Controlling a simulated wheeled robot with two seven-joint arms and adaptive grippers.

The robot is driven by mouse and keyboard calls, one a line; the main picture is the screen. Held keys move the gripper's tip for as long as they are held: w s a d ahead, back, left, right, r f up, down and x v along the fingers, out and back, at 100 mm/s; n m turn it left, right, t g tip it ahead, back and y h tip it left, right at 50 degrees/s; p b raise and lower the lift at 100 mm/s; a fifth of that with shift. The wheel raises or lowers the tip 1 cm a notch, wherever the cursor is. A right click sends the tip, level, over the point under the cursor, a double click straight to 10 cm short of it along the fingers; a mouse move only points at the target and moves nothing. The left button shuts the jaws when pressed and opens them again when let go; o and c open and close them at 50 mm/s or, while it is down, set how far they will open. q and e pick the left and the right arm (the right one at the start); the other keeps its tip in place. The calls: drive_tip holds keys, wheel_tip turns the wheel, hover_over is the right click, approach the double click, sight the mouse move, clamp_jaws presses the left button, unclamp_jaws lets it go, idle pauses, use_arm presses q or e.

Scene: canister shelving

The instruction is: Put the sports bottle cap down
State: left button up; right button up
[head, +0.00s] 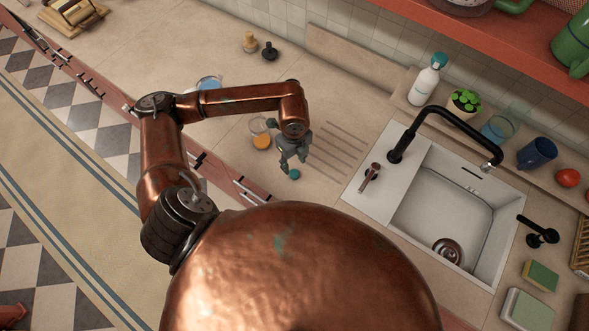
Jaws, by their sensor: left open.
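A small teal cap (294,174) lies on the counter left of the sink, just below my left gripper's fingertips. My left gripper (291,165) is open and points down over the cap. I cannot tell whether a finger still touches it. A white bottle with a teal top (424,84) stands on the ledge behind the sink. My right gripper is not in view.
A glass with orange contents (261,134) stands left of my gripper, with a blue-tinted bowl (209,84) behind my forearm. Drain grooves (333,150) and the sink (440,215) with its black faucet (432,115) lie to the right. A red shelf (480,40) overhangs the back.

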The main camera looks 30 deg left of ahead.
use_arm(q)
drive_tip(key=shift+r, duration=2.2)
